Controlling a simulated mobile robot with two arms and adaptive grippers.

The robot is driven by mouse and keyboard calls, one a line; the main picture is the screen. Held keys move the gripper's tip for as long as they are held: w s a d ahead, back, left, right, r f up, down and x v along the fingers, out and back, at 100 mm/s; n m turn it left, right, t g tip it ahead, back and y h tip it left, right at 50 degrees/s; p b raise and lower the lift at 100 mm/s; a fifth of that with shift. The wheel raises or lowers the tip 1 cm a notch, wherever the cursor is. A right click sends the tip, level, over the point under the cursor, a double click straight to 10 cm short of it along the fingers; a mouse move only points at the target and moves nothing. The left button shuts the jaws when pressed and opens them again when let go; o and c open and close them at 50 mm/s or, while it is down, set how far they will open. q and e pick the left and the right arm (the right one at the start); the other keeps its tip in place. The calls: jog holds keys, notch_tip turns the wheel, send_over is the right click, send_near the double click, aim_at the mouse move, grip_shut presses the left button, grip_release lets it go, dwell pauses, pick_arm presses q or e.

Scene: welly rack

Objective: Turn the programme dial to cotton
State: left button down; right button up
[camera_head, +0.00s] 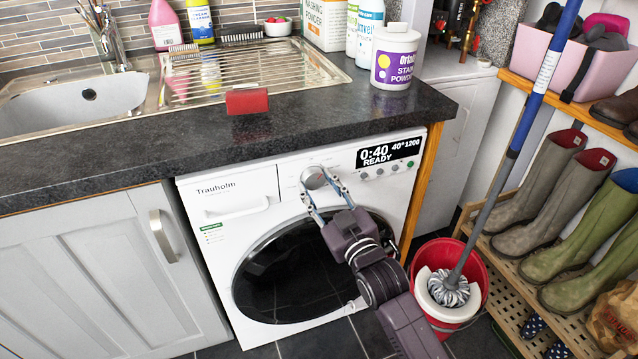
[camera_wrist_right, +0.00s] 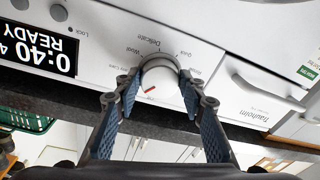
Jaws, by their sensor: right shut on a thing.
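The washing machine (camera_head: 215,242) has a round silver programme dial (camera_head: 315,176) on its white front panel. My right gripper (camera_head: 321,192) is shut on the dial, one fingertip on each side. In the right wrist view the panel appears upside down, and my right gripper (camera_wrist_right: 157,88) has the dial (camera_wrist_right: 160,68) between its blue-grey fingers. A red mark on the dial points to the lower left there. "Wool" and "Delicate" are readable around it; other labels are too small or hidden, and I cannot read cotton. The display (camera_head: 389,151) reads 0:40, READY, 40°, 1200. My left gripper is out of view.
A dark worktop (camera_head: 340,110) overhangs the machine, with a red block (camera_head: 247,101) near its edge. A red bucket (camera_head: 470,262) with a mop stands at the right, beside the boot rack (camera_head: 505,268). A detergent drawer (camera_head: 228,195) is at the panel's left.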

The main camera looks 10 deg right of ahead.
dwell(0.4)
jog(key=o, duration=1.2)
jog(key=shift+c, duration=0.2)
jog(key=v, duration=1.2)
jog(key=shift+f, duration=0.1)
